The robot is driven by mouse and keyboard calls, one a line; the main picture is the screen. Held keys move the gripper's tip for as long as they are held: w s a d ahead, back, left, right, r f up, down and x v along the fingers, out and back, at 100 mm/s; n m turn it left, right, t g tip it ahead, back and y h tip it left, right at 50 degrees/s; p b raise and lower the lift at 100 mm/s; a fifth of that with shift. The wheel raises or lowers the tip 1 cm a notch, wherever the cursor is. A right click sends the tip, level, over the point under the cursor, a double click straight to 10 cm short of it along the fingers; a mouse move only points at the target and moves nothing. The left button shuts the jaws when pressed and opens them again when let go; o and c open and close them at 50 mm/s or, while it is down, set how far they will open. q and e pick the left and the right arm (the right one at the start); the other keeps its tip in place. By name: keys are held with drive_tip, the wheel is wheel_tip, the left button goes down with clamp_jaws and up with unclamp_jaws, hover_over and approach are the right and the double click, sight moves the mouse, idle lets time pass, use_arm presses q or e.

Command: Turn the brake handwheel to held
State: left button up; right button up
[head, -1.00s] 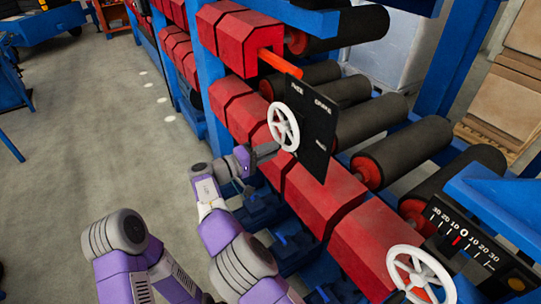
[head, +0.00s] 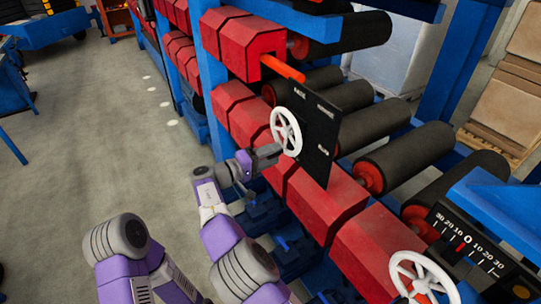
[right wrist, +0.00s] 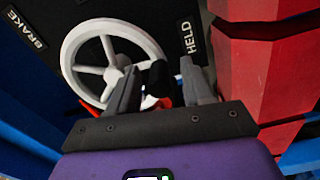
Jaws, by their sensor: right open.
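The white brake handwheel (head: 286,131) is mounted on a black panel (head: 322,120) in the middle of the head view. In the right wrist view the spoked wheel (right wrist: 108,62) shows between the labels BRAKE (right wrist: 27,28) and HELD (right wrist: 188,37). My right gripper (head: 277,153) is at the wheel's lower rim. In the right wrist view its open fingers (right wrist: 158,82) stand on either side of a black knob (right wrist: 158,74); contact cannot be told. The left finger overlaps the wheel's rim in that view. My left gripper is not in view.
An orange-red bar (head: 283,68) sticks out above the panel. Red blocks (head: 325,205) line the machine below the wheel, with black rollers (head: 402,157) behind. A second white handwheel (head: 422,276) and a numbered scale (head: 470,245) are at lower right. The floor (head: 120,130) at left is clear.

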drive_tip(key=p+v, duration=0.1)
drive_tip(key=v, duration=0.6)
drive_tip(key=shift+a, duration=0.3)
drive_tip(key=shift+s, duration=0.2)
